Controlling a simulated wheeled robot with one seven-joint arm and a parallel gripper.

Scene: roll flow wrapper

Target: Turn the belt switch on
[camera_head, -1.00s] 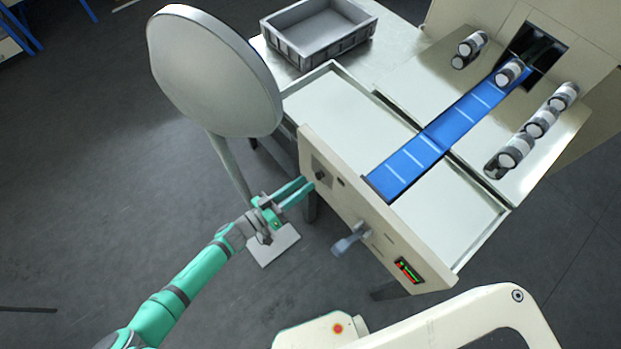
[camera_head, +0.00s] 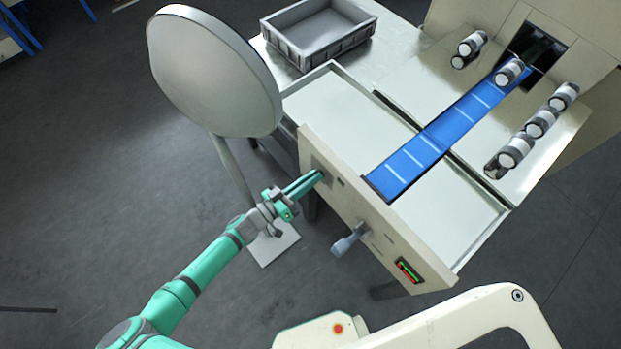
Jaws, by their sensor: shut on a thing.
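The belt switch is a small dark knob on a grey plate (camera_head: 318,160) at the left end of the machine's cream front panel (camera_head: 375,222). My gripper (camera_head: 319,175) reaches it from the left, its green fingers shut on the knob and mostly hiding it. The knob's exact angle cannot be made out. A small indicator (camera_head: 340,183) just right of the plate looks dark green. The blue belt (camera_head: 425,145) with pale cross stripes runs from behind the panel up to a dark opening.
A grey crank handle (camera_head: 348,242) sticks out of the panel, with a red and green display (camera_head: 408,269) to its right. A large round disc (camera_head: 215,70) on a post stands left of my gripper. A grey crate (camera_head: 318,28) and several rolls (camera_head: 540,123) lie farther back.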

